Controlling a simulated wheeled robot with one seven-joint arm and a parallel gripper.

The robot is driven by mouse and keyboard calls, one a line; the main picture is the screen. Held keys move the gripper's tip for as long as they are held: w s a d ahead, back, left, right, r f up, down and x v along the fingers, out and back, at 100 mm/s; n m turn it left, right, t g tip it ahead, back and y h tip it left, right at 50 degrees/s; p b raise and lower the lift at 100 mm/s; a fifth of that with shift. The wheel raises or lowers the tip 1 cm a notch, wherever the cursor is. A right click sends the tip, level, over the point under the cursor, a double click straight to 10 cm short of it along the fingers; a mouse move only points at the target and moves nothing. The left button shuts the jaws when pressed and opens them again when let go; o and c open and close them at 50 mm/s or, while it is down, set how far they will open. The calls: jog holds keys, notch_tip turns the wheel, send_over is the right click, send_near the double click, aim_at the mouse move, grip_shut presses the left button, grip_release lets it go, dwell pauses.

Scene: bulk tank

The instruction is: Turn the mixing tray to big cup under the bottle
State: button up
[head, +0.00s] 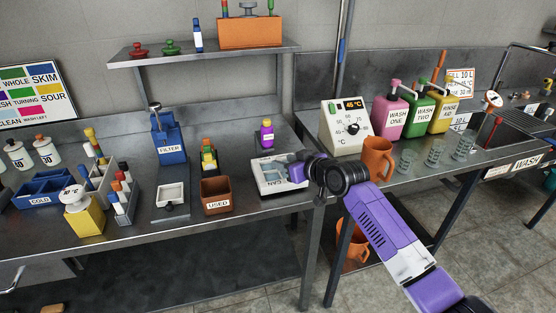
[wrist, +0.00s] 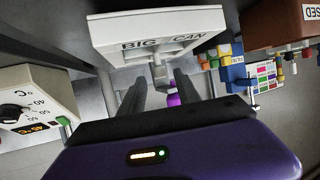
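The mixing tray (head: 268,186) is a white tray on the bench, partly hidden in the head view by my gripper (head: 297,172). In the wrist view the tray (wrist: 160,28) shows its edge lettered "BIG" and "CAN", with a small grey tab between the words. My gripper (wrist: 160,82) has its two dark fingers apart, one on each side of this tab. I cannot tell whether they touch it. The purple bottle (head: 267,134) with a yellow top stands at the back of the tray; a purple piece (wrist: 173,100) shows between the fingers. I see no big cup mark clearly.
A white temperature box (head: 340,128) stands right of the tray, near my arm. An orange jug (head: 377,158) and clear cups (head: 436,151) stand farther right. A brown "USED" bin (head: 215,196) is at left. The bench's front edge lies close to the tray.

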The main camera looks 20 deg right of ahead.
aim_at(278, 158)
jog(key=shift+x, duration=2.2)
grip_shut()
